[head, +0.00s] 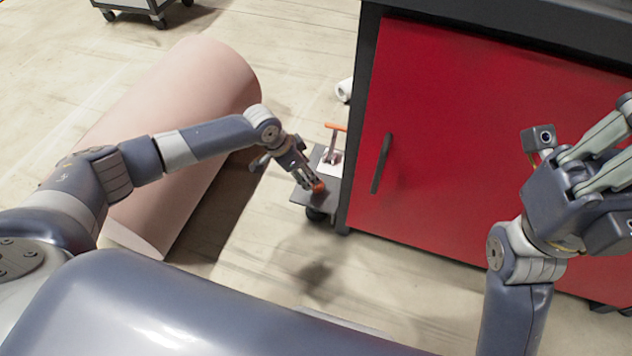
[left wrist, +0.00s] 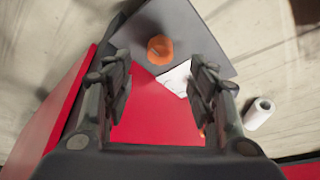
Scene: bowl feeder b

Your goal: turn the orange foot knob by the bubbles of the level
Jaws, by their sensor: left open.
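The orange foot knob (head: 319,187) sits on a dark grey plate (head: 299,196) at the lower left corner of the red cabinet. My left gripper (head: 312,182) is right at the knob in the head view. In the left wrist view the knob (left wrist: 160,49) lies ahead of the fingertips, between their lines, and the open left gripper (left wrist: 160,82) holds nothing. I cannot make out the level or its bubbles in either view. My right gripper (head: 610,150) is at the right edge, away from the knob, its fingertips cut off by the frame.
The red cabinet (head: 480,140) with a dark handle (head: 381,163) stands right of the knob. An orange T-handle (head: 335,127) rises above a white plate (head: 329,166). A white roll (head: 344,90) lies behind. A large pink cylinder (head: 190,90) lies behind my left arm.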

